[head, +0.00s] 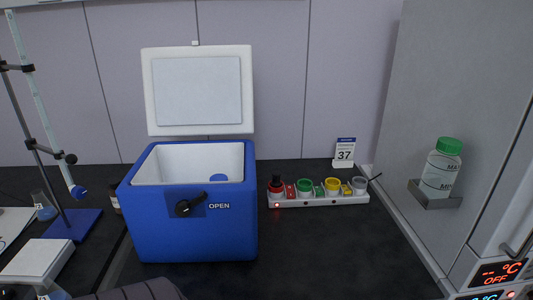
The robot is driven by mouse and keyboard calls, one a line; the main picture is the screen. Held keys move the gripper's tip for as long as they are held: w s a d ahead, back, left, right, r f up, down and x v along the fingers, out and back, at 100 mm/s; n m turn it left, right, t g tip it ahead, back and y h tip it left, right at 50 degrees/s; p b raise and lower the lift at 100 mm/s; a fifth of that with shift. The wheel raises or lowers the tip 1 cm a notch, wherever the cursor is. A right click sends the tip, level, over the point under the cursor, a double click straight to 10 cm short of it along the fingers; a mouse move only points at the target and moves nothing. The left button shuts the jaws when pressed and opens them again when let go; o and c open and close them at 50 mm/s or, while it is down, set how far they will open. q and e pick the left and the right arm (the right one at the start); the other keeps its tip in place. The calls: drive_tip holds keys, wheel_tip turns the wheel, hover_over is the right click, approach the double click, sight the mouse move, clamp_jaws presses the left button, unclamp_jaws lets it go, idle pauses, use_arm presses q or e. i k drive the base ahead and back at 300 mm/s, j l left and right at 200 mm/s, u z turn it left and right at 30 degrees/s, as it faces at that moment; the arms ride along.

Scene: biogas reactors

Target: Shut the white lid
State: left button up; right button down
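The white lid (197,91) stands upright and open at the back of a blue cooler box (190,240) on the dark bench. The box's white inside shows, with a blue round thing (218,177) in it. A black latch handle (189,205) sits on the box front beside the word OPEN. Neither gripper can be made out in the head view. A dark grey part at the bottom edge, in front of the box, is too cut off to identify.
A white rack (318,199) with several coloured caps stands right of the box, near a small sign (344,152). A burette stand (72,225) is at left. A green-capped bottle (441,170) sits on a wall holder. The bench (340,250) at front right is clear.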

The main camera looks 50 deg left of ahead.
sight(195, 90)
drive_tip(key=u, duration=3.25)
